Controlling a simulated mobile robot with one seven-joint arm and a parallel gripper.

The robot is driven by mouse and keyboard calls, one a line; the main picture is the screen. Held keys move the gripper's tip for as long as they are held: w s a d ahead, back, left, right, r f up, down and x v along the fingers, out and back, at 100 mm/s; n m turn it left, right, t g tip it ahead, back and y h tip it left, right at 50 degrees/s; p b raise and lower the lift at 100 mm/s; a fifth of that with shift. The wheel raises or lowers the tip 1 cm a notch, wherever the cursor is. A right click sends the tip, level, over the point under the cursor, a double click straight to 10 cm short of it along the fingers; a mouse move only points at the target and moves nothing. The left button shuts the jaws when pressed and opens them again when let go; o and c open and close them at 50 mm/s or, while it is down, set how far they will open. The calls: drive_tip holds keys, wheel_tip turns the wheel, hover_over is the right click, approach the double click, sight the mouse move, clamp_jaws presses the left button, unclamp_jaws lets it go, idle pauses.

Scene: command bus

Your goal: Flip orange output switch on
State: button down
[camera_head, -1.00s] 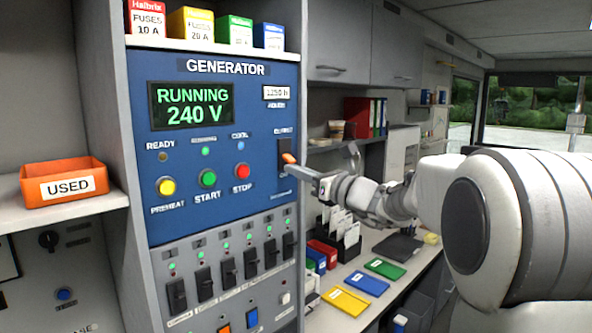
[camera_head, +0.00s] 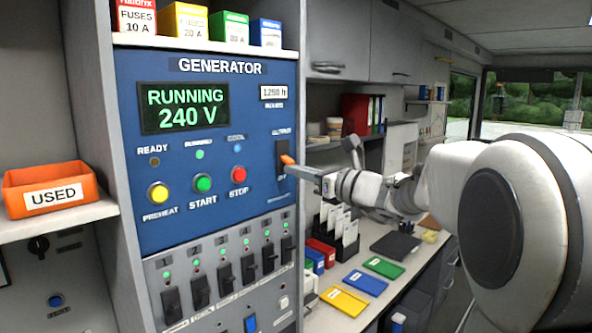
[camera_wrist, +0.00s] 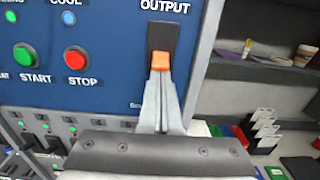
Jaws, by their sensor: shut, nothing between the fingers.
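The orange-tipped output switch (camera_head: 286,160) sits on a dark plate near the right edge of the blue generator panel (camera_head: 130,215). In the wrist view the orange switch tip (camera_wrist: 161,61) shows at the lower part of its black plate (camera_wrist: 163,36), under the word OUTPUT. My gripper (camera_head: 296,168) is shut, with its fingertips at or just below the orange tip. In the wrist view my gripper (camera_wrist: 161,77) points straight up at the switch. The fingers hide the bottom of the plate, and I cannot tell whether they touch the switch.
The display (camera_head: 184,107) reads RUNNING 240 V. Preheat, green start (camera_head: 203,183) and red stop (camera_head: 238,175) buttons lie left of the switch. Several black breaker switches (camera_head: 225,277) are below. A counter with coloured folders (camera_head: 365,283) stands to the right.

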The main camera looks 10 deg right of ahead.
drive_tip(key=shift+s+r, duration=0.15)
drive_tip(key=shift+r, duration=0.15)
drive_tip(key=shift+d+r, duration=0.15)
drive_tip(key=shift+r, duration=0.4)
drive_tip(key=shift+s, duration=0.1)
